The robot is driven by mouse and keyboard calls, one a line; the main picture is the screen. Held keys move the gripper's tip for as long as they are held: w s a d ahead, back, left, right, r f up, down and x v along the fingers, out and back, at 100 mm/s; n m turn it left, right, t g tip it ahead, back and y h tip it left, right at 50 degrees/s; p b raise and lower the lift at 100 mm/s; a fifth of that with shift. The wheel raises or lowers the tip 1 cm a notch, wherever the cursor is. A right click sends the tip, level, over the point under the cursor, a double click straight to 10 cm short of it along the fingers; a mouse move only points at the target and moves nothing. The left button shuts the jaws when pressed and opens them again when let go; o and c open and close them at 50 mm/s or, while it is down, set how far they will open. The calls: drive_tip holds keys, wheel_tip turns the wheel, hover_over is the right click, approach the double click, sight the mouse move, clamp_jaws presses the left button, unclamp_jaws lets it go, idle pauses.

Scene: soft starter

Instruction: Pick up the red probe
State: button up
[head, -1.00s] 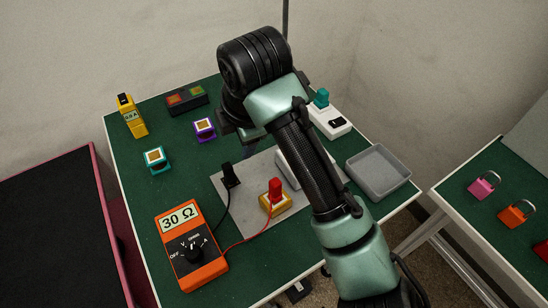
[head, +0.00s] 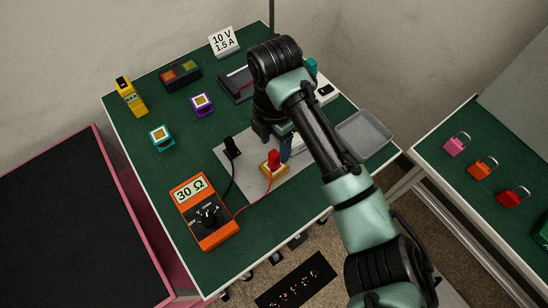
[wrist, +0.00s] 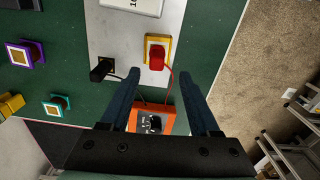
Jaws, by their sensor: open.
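The red probe (head: 274,158) stands upright on a yellow-framed block (head: 265,171) on the grey mat (head: 232,185). A red wire runs from it to the orange meter (head: 204,212), which reads 30 Ω. The black probe (head: 232,148) stands on the mat to its left. In the wrist view the red probe (wrist: 157,57) lies beyond my gripper's fingertips. My gripper (wrist: 161,75) is open and empty, with its fingers apart. In the head view my gripper (head: 271,148) hangs over the mat right by the red probe; whether they touch is unclear.
A grey tray (head: 390,138) sits at the table's right edge, near my arm. Teal (head: 162,138) and purple (head: 202,104) blocks, a yellow device (head: 131,96) and a sign (head: 224,41) stand at the left and back. Padlocks (head: 482,168) are on another table.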

sight(274, 153)
drive_tip(key=shift+w+f+p, duration=0.15)
drive_tip(key=shift+f+p, duration=0.2)
drive_tip(key=shift+f, duration=1.05)
drive_tip(key=shift+w+f+p, duration=0.1)
drive_tip(key=shift+f+p, duration=0.2)
drive_tip(key=shift+f, duration=1.05)
clamp_jaws()
